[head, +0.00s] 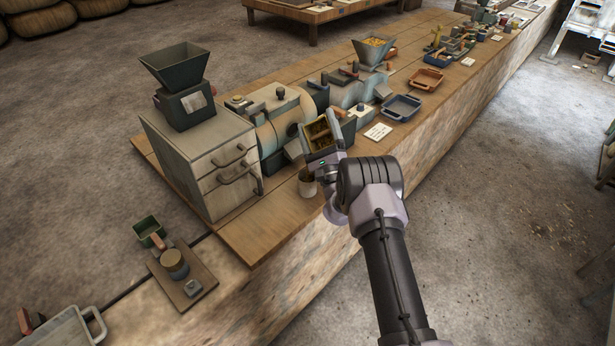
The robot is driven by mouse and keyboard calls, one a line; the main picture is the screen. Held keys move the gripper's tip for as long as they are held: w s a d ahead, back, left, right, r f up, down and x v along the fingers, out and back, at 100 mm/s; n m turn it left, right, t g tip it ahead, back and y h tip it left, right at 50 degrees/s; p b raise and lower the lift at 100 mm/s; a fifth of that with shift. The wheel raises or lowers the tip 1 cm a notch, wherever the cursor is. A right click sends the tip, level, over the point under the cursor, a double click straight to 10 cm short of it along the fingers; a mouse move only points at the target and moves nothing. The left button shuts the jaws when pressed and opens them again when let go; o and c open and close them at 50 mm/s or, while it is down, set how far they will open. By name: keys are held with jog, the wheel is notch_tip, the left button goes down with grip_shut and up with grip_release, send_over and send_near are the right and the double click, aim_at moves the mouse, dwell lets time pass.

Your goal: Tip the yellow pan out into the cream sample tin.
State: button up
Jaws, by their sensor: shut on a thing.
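My gripper (327,164) is over the bench, shut on what looks like the yellow pan (322,137). The pan appears tilted, with its open side facing my camera. Its inside is yellow-brown; I cannot tell whether anything is left in it. The cream sample tin (307,188) stands on the bench just below and slightly left of the pan. The gripper partly hides its right side, and the inside of its mouth looks dark. The fingertips are small in this view and partly hidden.
A grey drawer cabinet (205,160) with a dark hopper (178,85) stands left of the tin. A cream machine (275,120) is behind the pan. A blue tray (402,108) and an orange tray (426,79) lie farther right. The bench front left of the tin is clear.

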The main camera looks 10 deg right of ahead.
jog(key=shift+s+a+r+n+y+b, duration=0.2)
jog(key=shift+n+y+b, duration=0.25)
jog(key=shift+n+y, duration=0.2)
jog(key=shift+s+a+r+n+y+b, duration=0.15)
jog(key=shift+n+y+b, duration=0.35)
jog(key=shift+n, duration=0.25)
jog(key=shift+s+a+r+n+y+b, duration=0.1)
jog(key=shift+s+a+n+y+b, duration=0.3)
jog(key=shift+n+y, duration=0.45)
jog(key=shift+s+a+n+y+b, duration=0.25)
jog(key=shift+a+n+y+b, duration=0.25)
jog(key=shift+n+y, duration=0.3)
jog(key=shift+s+a+r+n+g+y, duration=0.1)
jog(key=shift+s+a+n+g+y, duration=0.1)
jog(key=shift+n+y, duration=0.65)
jog(key=shift+s+a+r+n+g+y, duration=0.1)
jog(key=shift+a+n+y, duration=0.05)
jog(key=shift+n+y, duration=0.65)
